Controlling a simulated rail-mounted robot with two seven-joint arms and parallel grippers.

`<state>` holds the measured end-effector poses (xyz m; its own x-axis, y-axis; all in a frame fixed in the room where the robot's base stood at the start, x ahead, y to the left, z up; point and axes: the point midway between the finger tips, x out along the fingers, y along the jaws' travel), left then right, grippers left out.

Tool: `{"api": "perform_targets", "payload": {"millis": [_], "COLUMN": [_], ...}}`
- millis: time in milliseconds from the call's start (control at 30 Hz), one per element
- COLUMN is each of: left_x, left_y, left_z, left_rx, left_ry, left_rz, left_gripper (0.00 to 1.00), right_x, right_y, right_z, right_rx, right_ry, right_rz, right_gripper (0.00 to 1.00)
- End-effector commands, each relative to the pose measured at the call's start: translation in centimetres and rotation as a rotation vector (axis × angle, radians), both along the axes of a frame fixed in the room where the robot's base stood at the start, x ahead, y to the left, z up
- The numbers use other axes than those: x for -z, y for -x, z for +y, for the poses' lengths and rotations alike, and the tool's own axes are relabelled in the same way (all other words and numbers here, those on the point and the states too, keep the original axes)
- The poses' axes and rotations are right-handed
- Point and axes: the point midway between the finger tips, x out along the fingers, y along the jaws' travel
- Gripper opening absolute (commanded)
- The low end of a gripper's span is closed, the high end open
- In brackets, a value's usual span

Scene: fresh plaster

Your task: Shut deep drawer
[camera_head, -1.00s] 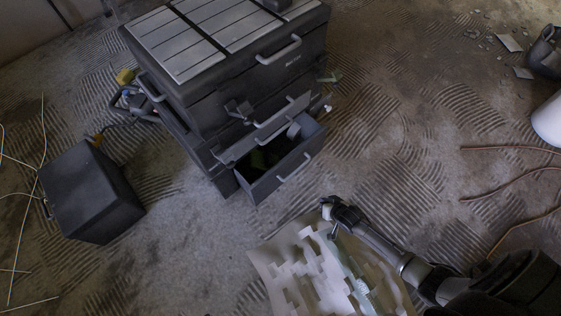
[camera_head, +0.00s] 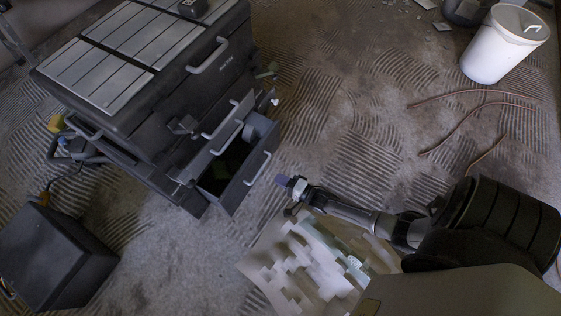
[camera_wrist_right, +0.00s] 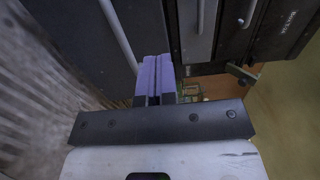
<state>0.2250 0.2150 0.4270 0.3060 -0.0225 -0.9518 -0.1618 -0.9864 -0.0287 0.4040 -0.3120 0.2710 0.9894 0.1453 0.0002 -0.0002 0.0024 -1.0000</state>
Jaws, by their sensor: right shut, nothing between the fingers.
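A dark grey tool chest (camera_head: 150,90) stands at the upper left. Its lowest, deep drawer (camera_head: 240,190) is pulled out, with a bar handle (camera_head: 258,169) on its front. A grey rounded item (camera_head: 258,129) and dark contents sit inside. A shallower drawer (camera_head: 215,137) above it also sticks out somewhat. My right gripper (camera_head: 288,183) is shut and empty, just to the right of the deep drawer's front. In the wrist view its purple-padded fingers (camera_wrist_right: 153,80) point at the dark drawer front (camera_wrist_right: 65,35) and handle (camera_wrist_right: 121,30); contact cannot be told. My left gripper is not in view.
A pale crumpled sheet (camera_head: 300,265) lies below my right arm. A dark box (camera_head: 55,255) is at the lower left. A white bucket (camera_head: 503,45) and copper-coloured rods (camera_head: 470,125) lie to the right. Ridged floor right of the chest is mostly clear.

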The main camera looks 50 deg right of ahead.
Motion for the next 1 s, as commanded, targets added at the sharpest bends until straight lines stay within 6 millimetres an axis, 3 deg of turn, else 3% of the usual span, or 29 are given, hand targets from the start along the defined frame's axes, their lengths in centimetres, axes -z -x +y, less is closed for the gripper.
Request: {"api": "perform_targets", "payload": {"millis": [200, 500, 733, 1000], "left_x": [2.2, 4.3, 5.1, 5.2], "left_y": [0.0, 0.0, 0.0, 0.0], "left_z": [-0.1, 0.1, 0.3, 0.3], "left_rx": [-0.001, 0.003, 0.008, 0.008], "left_ry": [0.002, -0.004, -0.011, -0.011], "left_rz": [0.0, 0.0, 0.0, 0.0], "left_gripper": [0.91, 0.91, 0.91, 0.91], "right_x": [0.3, 0.3, 0.1, 0.0], "right_y": [-4.4, -8.9, -10.6, -10.9], "right_z": [0.7, 1.3, 1.5, 1.6], "right_rx": [0.0, 0.0, 0.0, 0.0], "right_ry": [0.002, 0.003, 0.003, 0.003], "right_rz": [-0.003, -0.002, 0.0, 0.001], "right_gripper": [0.0, 0.0, 0.0, 0.0]}}
